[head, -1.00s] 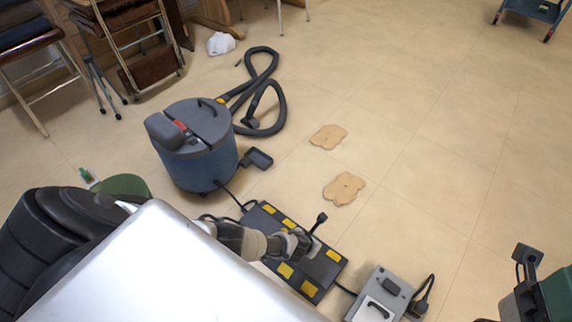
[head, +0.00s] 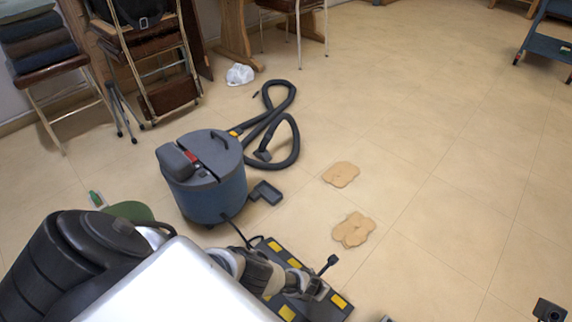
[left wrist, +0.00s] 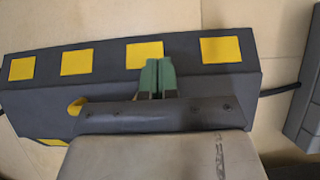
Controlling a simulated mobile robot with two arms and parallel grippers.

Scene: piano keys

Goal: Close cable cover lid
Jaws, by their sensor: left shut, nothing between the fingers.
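The cable cover (head: 283,254) is a long dark strip with yellow squares on the floor at the lower middle of the head view. It also spans the left wrist view (left wrist: 110,104), with a row of yellow squares along its far face. My left gripper (head: 318,291) is over the cover. My arm hides part of the cover, and I cannot tell whether the lid is fully down. My right gripper's fingers are not in view.
A blue-grey vacuum cleaner (head: 205,180) with a coiled hose (head: 285,155) stands behind the cover. Two tan flat pieces (head: 341,174) (head: 352,230) lie on the floor. A grey box (left wrist: 304,110) sits right of the cover.

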